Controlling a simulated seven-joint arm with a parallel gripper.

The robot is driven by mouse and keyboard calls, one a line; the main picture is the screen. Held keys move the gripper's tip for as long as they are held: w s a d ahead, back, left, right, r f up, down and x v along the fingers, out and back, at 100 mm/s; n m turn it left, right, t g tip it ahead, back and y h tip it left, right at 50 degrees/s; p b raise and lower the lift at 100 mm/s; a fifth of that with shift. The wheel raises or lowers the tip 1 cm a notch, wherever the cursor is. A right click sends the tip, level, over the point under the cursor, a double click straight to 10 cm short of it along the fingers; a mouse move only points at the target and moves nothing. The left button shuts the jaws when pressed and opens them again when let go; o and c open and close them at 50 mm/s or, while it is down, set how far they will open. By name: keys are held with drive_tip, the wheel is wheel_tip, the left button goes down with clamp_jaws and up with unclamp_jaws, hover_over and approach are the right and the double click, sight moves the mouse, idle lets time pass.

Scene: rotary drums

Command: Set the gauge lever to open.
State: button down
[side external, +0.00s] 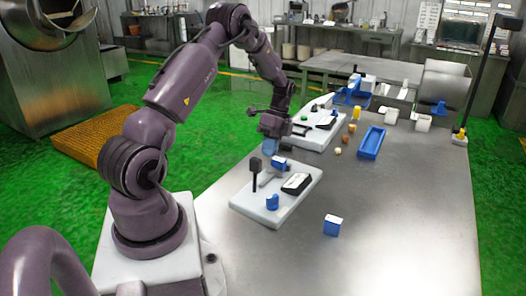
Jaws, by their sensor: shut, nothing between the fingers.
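A white panel (250,209) lies on the steel table nearest my base. It carries a black upright piece (255,172), a blue knob (272,201), a small blue-and-white block (279,163) and a black device with a white face (296,183). A second white panel (323,139) lies farther back with a green button (304,118) and a black part (327,123). I cannot tell which part is the gauge lever or how it is set.
A blue-and-white box (332,226) stands right of the near panel. A blue tray (371,143) and several small yellow and orange pieces lie farther back. A thin black post (483,85) rises at the far right. The table's front right is clear.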

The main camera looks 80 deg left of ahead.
sight(256, 159)
drive_tip(key=shift+s+d+r, duration=0.2)
drive_tip(key=shift+s+d, duration=0.35)
drive_tip(key=shift+s, duration=0.1)
drive_tip(key=shift+s+d+r, duration=0.15)
drive_tip(key=shift+s+d, duration=0.4)
drive_tip(key=shift+s, duration=0.05)
drive_tip(key=shift+s+d+r+t+y, duration=0.2)
drive_tip(key=shift+s+d+t+y, duration=0.2)
drive_tip(key=shift+s+d+t, duration=0.15)
drive_tip(key=shift+s+d+r+t+y, duration=0.2)
drive_tip(key=shift+s+d+t+y, duration=0.25)
drive_tip(key=shift+s, duration=0.2)
drive_tip(key=shift+s+d, duration=0.8)
drive_tip(key=shift+s, duration=0.15)
drive_tip(key=shift+f, duration=0.1)
